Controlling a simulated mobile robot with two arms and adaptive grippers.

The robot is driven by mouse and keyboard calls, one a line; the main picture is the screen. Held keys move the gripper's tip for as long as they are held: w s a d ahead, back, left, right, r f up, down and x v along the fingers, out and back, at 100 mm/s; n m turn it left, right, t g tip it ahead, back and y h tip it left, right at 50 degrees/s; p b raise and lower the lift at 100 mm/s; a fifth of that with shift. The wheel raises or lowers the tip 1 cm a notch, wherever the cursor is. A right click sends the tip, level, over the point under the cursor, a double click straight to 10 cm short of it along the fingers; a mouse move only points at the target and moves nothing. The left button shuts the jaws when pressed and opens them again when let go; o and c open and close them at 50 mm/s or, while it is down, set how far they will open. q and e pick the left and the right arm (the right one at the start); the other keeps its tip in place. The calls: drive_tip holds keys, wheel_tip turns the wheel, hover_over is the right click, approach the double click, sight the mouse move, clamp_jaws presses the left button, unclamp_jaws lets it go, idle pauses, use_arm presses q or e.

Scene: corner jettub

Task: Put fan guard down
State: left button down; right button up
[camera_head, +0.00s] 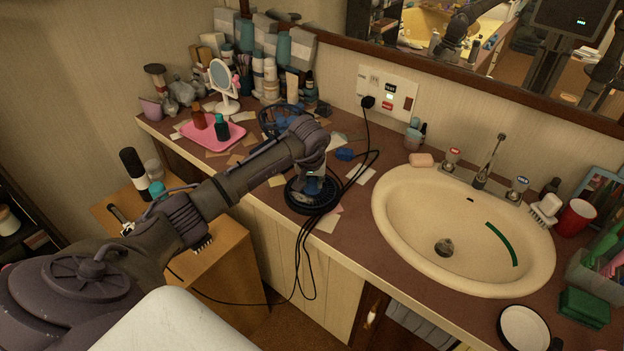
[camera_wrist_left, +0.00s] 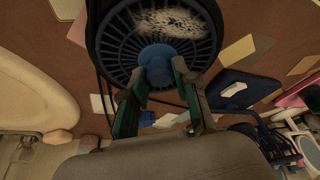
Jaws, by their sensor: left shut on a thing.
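The fan guard (camera_head: 325,205) is a dark round grille with a blue hub in its middle. It is at the counter's front part, left of the sink, under my left gripper (camera_head: 314,180). In the left wrist view the guard (camera_wrist_left: 112,48) fills the top, with a dusty grey-white patch, and my left gripper (camera_wrist_left: 160,70) is shut on its blue hub. I cannot tell whether the guard touches the counter. A blue round fan (camera_head: 268,122) stands further back, partly behind my arm. My right gripper is not in view.
The brown counter (camera_head: 345,225) carries scattered paper notes. A black cord runs from the wall outlet (camera_head: 388,92) past the guard and over the front edge. The sink (camera_head: 400,225) is to the right. A pink tray (camera_head: 190,133) with bottles is at the back left.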

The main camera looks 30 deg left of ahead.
use_arm(q)
drive_tip(key=shift+f, duration=0.3)
drive_tip(key=c, duration=1)
unclamp_jaws()
drive_tip(key=shift+c, duration=0.2)
drive_tip(key=shift+o, duration=0.9)
drive_tip(key=shift+r+p, duration=0.35)
drive_tip(key=shift+r, duration=0.25)
drive_tip(key=b+v, duration=0.1)
drive_tip(key=v, duration=1)
drive_tip(key=shift+s+d+r+b, duration=0.15)
drive_tip(key=shift+r+b, duration=0.1)
drive_tip(key=shift+b, duration=0.1)
